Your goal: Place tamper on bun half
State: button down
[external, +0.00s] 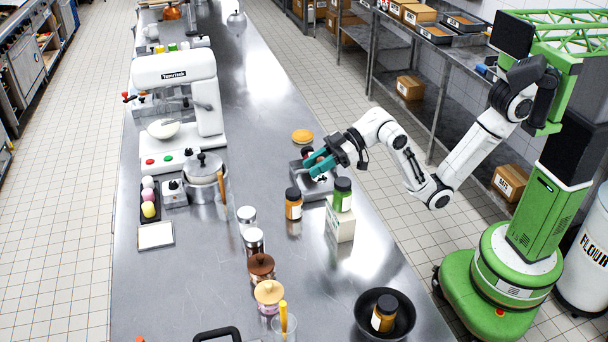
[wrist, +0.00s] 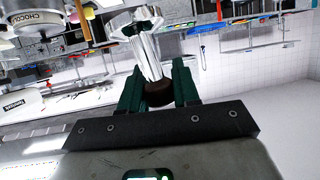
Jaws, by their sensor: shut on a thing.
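The tamper (wrist: 150,58) shows in the wrist view as a shiny metal shaft with a wide metal end and a dark brown grip. My gripper (wrist: 159,92) has its two green fingers shut on the dark grip, and the metal end points away from the fingers. In the external view my gripper (external: 318,163) is over a grey metal box-like unit; the tamper is hard to make out there. The bun half (external: 302,136), a round golden-brown piece, lies on the steel counter just beyond my gripper. I cannot make out the bun half in the wrist view.
The grey unit (external: 315,188) stands under my gripper. An orange-labelled jar (external: 293,207) and a green jar (external: 342,197) on a white box (external: 340,224) stand nearby. A white mixer (external: 178,90) stands at left. The steel counter (external: 260,110) around the bun half is clear.

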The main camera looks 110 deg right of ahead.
jog(key=s+d+m+h+b, duration=0.1)
jog(key=s+d+m+h, duration=0.25)
jog(key=d, duration=1.05)
jog(key=s+d+m+h+b, duration=0.1)
jog(key=s+d+m+h, duration=0.3)
jog(key=d, duration=1.1)
jog(key=s+d+m+g+h+b, duration=0.2)
jog(key=s+d+m+g+h, duration=0.25)
jog(key=s+d, duration=1.2)
jog(key=p, duration=0.2)
send_over(299, 132)
jog(key=shift+t+y, duration=0.35)
jog(key=shift+y, duration=0.05)
notch_tip(299, 132, down, 16)
jog(key=shift+r, duration=0.25)
jog(key=shift+f, duration=1.45)
